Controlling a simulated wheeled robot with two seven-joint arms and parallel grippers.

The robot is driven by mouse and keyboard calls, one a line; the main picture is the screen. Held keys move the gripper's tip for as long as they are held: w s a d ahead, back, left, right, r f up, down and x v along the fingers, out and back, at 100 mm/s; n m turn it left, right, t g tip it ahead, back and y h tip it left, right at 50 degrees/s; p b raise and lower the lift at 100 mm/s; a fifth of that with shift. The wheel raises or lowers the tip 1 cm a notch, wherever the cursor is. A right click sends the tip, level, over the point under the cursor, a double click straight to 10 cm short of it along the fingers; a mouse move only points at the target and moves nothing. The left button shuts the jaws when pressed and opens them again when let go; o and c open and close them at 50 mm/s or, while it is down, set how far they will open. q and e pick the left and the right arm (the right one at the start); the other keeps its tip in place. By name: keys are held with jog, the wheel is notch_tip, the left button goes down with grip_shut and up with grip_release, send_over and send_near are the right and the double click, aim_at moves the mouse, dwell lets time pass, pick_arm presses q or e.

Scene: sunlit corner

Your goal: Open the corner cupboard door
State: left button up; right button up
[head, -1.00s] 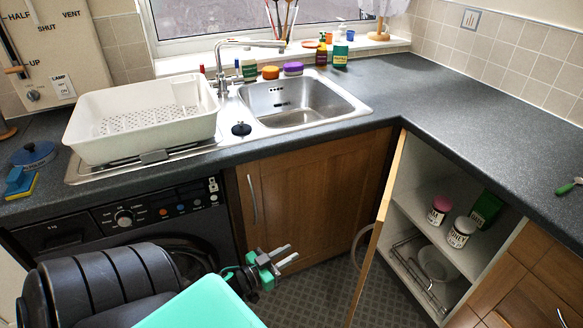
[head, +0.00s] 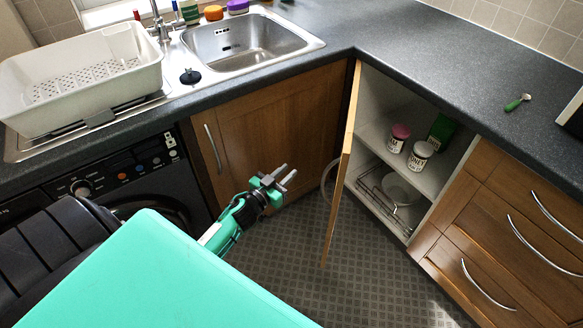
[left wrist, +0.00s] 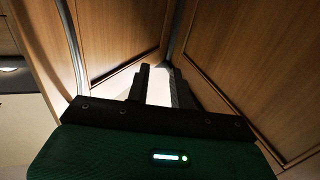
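The corner cupboard door (head: 341,185) stands open in the head view, swung out toward me and seen nearly edge-on. Its curved metal handle (head: 325,180) shows on the outer face, on the left side. My left gripper (head: 287,178) is open and empty, just left of the handle and apart from it. The left wrist view shows its two dark fingers (left wrist: 160,88) spread with a bright gap between them, facing wooden panels. Metal bars there could be handles; I cannot tell which. My right gripper is not in view.
The cupboard interior (head: 375,135) holds a pink-lidded jar (head: 398,140), a white-lidded jar (head: 420,156), a green box (head: 441,131) and a wire rack (head: 375,195). A closed cupboard (head: 260,130) is left of the opening, drawers (head: 500,240) right. The floor (head: 290,250) before the door is clear.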

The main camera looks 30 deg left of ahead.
pick_arm(q)
jog(key=shift+w+d, duration=0.15)
jog(key=shift+w, duration=1.35)
grip_shut()
jog(key=shift+c, duration=2.1)
grip_release()
jog(key=o, duration=0.4)
jog(key=s, duration=0.4)
jog(key=s+a, duration=0.1)
jog(key=s, duration=0.8)
jog(key=shift+s+a, duration=0.25)
jog(key=shift+s, duration=0.15)
